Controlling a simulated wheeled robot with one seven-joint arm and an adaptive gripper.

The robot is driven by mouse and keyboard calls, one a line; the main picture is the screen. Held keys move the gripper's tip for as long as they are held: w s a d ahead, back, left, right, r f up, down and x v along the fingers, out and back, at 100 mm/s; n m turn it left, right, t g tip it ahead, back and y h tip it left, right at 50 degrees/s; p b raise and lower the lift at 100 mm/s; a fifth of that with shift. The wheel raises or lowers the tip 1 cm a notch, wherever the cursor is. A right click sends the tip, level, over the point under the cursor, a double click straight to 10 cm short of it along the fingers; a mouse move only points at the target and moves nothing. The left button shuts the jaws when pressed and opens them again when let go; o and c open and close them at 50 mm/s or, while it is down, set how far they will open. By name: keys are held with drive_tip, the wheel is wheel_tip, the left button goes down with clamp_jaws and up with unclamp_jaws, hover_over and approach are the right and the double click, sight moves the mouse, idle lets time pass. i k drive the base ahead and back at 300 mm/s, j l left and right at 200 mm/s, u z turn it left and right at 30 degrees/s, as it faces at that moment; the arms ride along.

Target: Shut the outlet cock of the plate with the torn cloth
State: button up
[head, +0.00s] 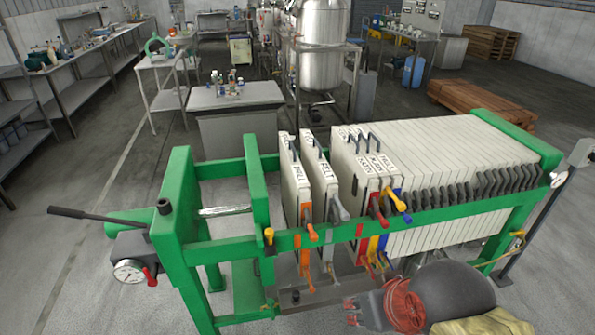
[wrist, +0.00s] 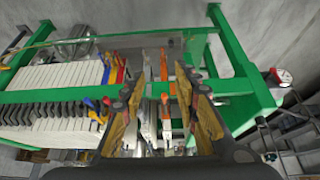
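A green filter press holds white plates with coloured cock handles along the near rail. The plate marked DRILL (head: 291,183) has an orange handle (head: 311,232), and the plate marked FELT (head: 319,178) has a grey one (head: 339,210). The labelled plates to their right (head: 365,165) have red (head: 377,210), yellow (head: 397,199) and blue (head: 406,216) handles. I see no torn cloth on any plate. My gripper (head: 372,311) is low in front of the press. In the wrist view my gripper (wrist: 160,85) is open, its fingers apart, with orange handles (wrist: 164,65) beyond them.
The press's green rail (head: 440,208) runs close along the near side. A pressure gauge (head: 129,271) and a long lever (head: 90,215) stick out at the left. A grey cabinet (head: 236,130) and a steel tank (head: 323,45) stand behind. Open floor lies at the left.

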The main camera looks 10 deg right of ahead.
sight(370, 269)
drive_tip(key=i+l+u, duration=0.3)
drive_tip(key=l, duration=0.45)
drive_tip(key=l+u, duration=0.3)
drive_tip(key=l, duration=0.4)
drive_tip(key=l+u, duration=0.3)
drive_tip(key=l, duration=0.5)
drive_tip(key=i+l+z, duration=0.15)
drive_tip(key=j+z, duration=0.35)
drive_tip(key=j, duration=0.15)
drive_tip(key=k+j+z, duration=0.15)
drive_tip(key=j+z, duration=0.2)
drive_tip(key=j, duration=0.9)
